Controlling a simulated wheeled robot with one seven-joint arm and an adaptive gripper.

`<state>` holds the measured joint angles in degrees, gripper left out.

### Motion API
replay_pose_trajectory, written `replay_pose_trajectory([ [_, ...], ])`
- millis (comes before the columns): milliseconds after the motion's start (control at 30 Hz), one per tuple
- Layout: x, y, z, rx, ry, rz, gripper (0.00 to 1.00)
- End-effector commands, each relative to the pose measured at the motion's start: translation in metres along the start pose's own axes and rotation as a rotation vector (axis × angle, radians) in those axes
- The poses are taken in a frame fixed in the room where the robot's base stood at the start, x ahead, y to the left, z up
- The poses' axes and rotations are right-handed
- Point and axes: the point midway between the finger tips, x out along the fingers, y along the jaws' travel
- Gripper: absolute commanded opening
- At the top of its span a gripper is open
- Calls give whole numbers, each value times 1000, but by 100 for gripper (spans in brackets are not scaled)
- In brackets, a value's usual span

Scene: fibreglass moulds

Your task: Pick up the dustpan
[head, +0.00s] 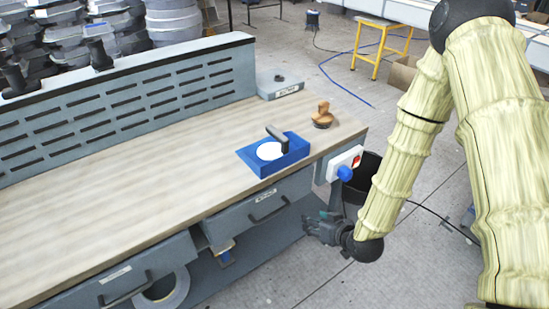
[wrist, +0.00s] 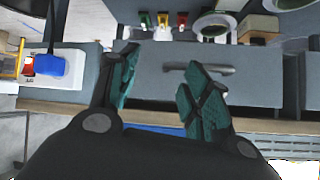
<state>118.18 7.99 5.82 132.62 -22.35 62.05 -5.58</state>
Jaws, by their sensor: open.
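The dustpan (head: 258,166) is a blue, shallow, box-like pan with a dark handle (head: 279,138) rising over it and a white round patch inside. It lies on the wooden bench top near the front right corner. My gripper (head: 318,230) is open, outside the bench front, lower than the top and beside the drawers. In the wrist view, my gripper's teal-padded fingers (wrist: 160,85) are spread with nothing between them, in front of a grey drawer. A blue strip (wrist: 160,128), seemingly the dustpan, shows behind the gripper body; most of it is hidden.
The bench (head: 130,205) has drawers with protruding handles (head: 268,209). A white switch box with a blue plug (head: 345,172) sticks out at its right end, near my arm. A wooden-handled tool (head: 322,115) stands behind the dustpan. A black bin (head: 364,172) stands beside the bench.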

Motion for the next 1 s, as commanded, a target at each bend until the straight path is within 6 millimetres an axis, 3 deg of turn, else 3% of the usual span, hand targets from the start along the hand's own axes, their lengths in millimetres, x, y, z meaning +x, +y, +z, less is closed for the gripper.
replay_pose_trajectory([
  [33,10,-2,-35,-35,98,-27,48],
  [100,13,-10,-84,-82,225,-68,48],
  [200,9,-21,-144,-144,383,-116,48],
  [300,0,-31,-189,-189,503,-153,48],
  [400,-8,-38,-216,-219,580,-177,48],
  [567,-10,-45,-237,-239,626,-193,48],
  [1000,29,-56,-263,-237,626,-192,48],
])
